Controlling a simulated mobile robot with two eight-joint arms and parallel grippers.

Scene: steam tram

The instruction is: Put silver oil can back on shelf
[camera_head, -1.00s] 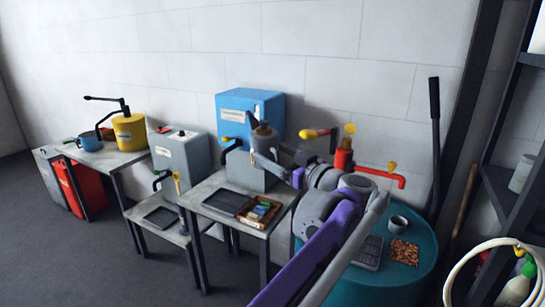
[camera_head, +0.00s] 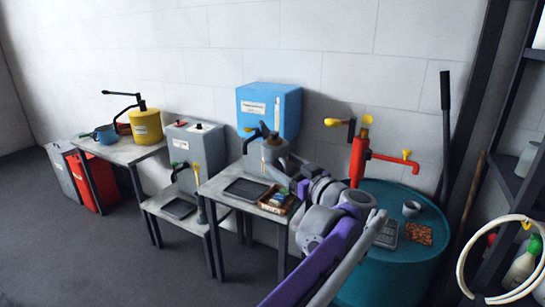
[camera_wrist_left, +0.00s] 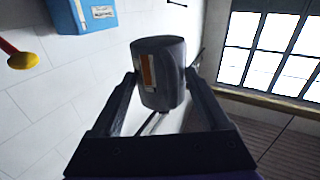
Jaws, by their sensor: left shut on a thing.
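The silver oil can (camera_head: 274,153) is a grey cylinder with a dark spout and handle on top and an orange mark on its side. It is in front of the blue wall box, above the small grey table in the picture. My left gripper (camera_head: 291,172) is shut on it. In the left wrist view the can (camera_wrist_left: 160,75) sits between the two dark fingers, its orange and white label showing. A dark shelf rack (camera_head: 508,178) stands at the right edge of the head view. My right gripper is not in view.
Below the can, the table (camera_head: 217,188) holds a black tray (camera_head: 246,189) and a brown box of small packets (camera_head: 273,205). The red pump (camera_head: 357,158) stands on a teal drum (camera_head: 395,262) at right. A blue box (camera_head: 268,103) is on the wall behind. Open floor lies at left.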

